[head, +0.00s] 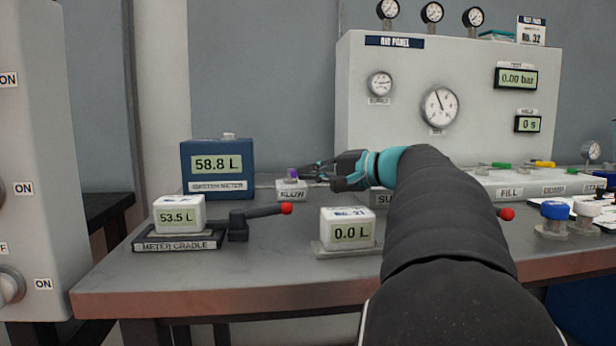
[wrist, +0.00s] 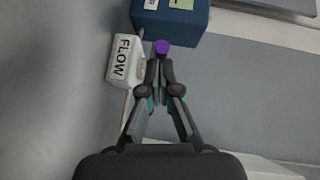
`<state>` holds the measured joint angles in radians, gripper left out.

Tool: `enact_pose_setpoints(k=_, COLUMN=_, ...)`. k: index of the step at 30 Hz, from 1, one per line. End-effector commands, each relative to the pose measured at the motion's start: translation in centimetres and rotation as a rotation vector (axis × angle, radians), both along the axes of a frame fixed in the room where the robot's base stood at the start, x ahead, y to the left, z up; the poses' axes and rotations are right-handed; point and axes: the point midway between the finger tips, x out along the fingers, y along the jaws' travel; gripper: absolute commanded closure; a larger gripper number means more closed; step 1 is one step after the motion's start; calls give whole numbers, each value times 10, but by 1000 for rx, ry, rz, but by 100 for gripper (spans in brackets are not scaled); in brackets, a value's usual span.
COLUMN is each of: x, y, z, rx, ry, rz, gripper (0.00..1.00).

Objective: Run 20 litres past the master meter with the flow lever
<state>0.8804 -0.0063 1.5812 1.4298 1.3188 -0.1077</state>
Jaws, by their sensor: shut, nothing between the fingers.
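The blue master meter (head: 217,148) stands at the back left of the bench and reads 58.8 L. Its blue case also shows at the top of the wrist view (wrist: 178,24). The flow lever's white block, labelled FLOW (head: 291,194), is just right of it and shows in the wrist view (wrist: 122,60). The lever has a purple knob (head: 292,174), also in the wrist view (wrist: 161,47). My gripper (head: 305,172) is shut and empty, its fingertips (wrist: 160,64) right at the knob. Whether they touch it I cannot tell.
A meter reading 53.5 L (head: 178,214) sits in the meter cradle (head: 178,242), beside a red-tipped lever (head: 286,208). Another meter (head: 347,229) reads 0.0 L. The air panel (head: 475,100) stands behind my arm.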

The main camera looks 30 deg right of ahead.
Motion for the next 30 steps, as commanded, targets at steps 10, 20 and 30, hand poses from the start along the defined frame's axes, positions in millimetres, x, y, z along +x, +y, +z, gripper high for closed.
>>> enact_pose_setpoints(k=10, x=-1, y=-7, z=3, rx=1, ry=0, rz=7, gripper=100)
enact_pose_setpoints(k=20, x=-38, y=-40, z=12, rx=-1, ry=-1, rz=13, gripper=100)
enact_pose_setpoints(k=30, x=-90, y=-61, z=20, rx=0, ry=0, rz=13, gripper=100)
